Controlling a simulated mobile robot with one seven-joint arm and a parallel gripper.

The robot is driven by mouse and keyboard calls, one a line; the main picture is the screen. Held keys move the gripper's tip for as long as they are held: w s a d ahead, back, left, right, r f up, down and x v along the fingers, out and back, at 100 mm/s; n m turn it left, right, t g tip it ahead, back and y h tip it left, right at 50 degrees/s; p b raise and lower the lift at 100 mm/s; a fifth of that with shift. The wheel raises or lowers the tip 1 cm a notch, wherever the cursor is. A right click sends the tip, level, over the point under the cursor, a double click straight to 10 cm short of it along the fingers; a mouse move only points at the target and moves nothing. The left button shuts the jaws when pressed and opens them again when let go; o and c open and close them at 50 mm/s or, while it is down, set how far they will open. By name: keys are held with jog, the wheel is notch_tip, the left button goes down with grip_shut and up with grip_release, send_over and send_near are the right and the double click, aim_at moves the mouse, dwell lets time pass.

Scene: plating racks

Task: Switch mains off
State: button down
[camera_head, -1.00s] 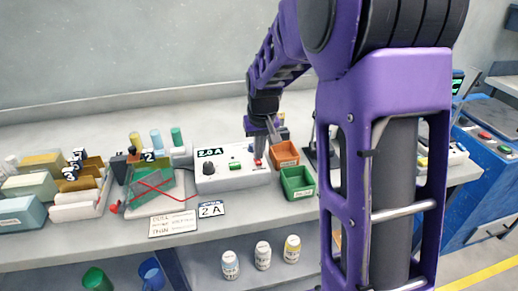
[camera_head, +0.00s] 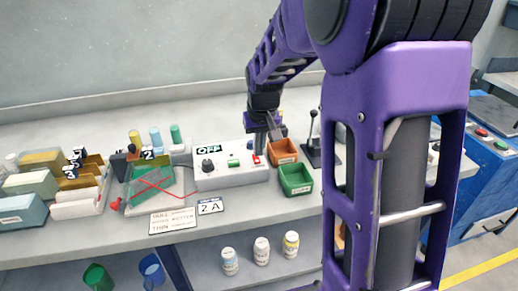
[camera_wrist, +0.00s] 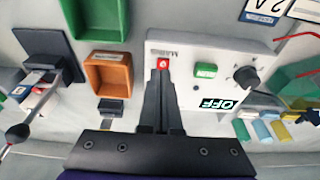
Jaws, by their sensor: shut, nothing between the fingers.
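The white power supply box (camera_head: 232,181) stands on the bench, and its display (camera_head: 208,149) reads OFF. The red mains switch (camera_head: 257,160) is at the right end of its top. In the wrist view the red switch (camera_wrist: 163,63) sits by the MAINS label, just beyond my fingertips. My gripper (camera_head: 273,137) is shut and empty, behind and slightly right of the switch; it also shows in the wrist view (camera_wrist: 161,84). The fingertips look close to the switch, but I cannot tell whether they touch it. The box also has a green button (camera_wrist: 206,70) and a black knob (camera_wrist: 246,77).
An orange bin (camera_head: 283,159) and a green bin (camera_head: 296,192) stand right of the box. A black lever unit (camera_head: 313,143) is beyond them. A rack tray with red wires (camera_head: 150,205) is at the left. Label cards (camera_head: 172,221) lie in front.

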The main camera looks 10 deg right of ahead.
jog(key=s+p+v, duration=0.1)
jog(key=s+v, duration=0.1)
jog(key=v, duration=1)
jog(key=shift+s+f+p, duration=0.2)
jog(key=shift+p, duration=0.2)
jog(key=shift+a, duration=0.1)
